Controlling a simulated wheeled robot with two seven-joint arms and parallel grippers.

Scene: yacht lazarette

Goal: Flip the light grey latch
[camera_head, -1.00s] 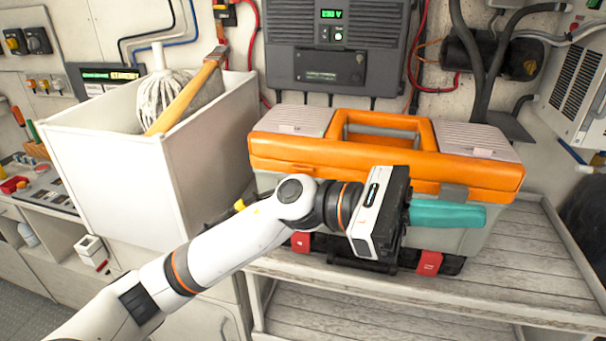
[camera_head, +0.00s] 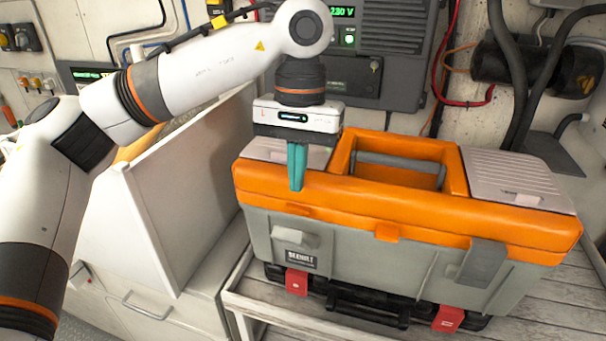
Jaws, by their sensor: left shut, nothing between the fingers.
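A toolbox with an orange lid (camera_head: 400,205) and a grey body (camera_head: 360,262) stands on the shelf, its lid down. The light grey latch (camera_head: 295,237) is on the left of its front face, below the lid's edge, and looks to jut outward. A darker grey latch (camera_head: 482,262) on the right spans the lid edge and the body. My left gripper (camera_head: 297,187) points down with its teal fingers together and empty. Its tips are over the lid's front left edge, above the light grey latch in the picture; I cannot tell whether they touch the lid.
Red clips (camera_head: 297,282) and a black handle are low on the toolbox front. A white bin (camera_head: 165,210) stands close on the left, partly behind my left arm. A wall unit (camera_head: 385,60) and cables are behind. The wooden shelf (camera_head: 262,303) has a raised edge.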

